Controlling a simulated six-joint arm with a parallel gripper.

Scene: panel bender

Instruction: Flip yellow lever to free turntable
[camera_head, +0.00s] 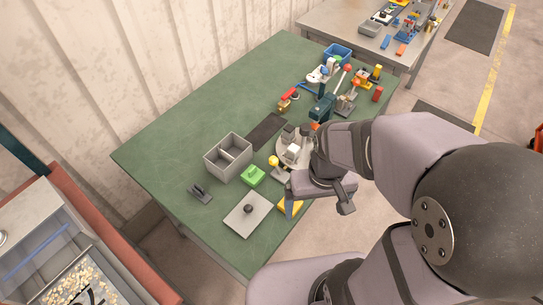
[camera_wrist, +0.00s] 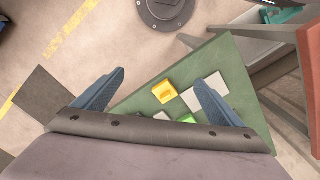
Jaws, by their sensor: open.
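The yellow lever (camera_head: 273,161) is a yellow ball knob on a short stem, standing beside the turntable in the head view. The turntable (camera_head: 284,156) is a round light-grey plate bearing a small white and grey part. My arm covers its right side. My gripper (camera_wrist: 160,78) is open and empty, its two blue-grey fingers spread apart in the wrist view. In the head view it is above the table's right edge, to the right of the lever and apart from it. The lever cannot be made out in the wrist view.
A yellow block (camera_wrist: 165,91) lies below my fingers, next to a flat grey plate (camera_head: 247,214). A green block (camera_head: 252,176) and a grey two-compartment bin (camera_head: 228,157) stand left of the lever. The green table (camera_head: 158,157) is bare at the far left.

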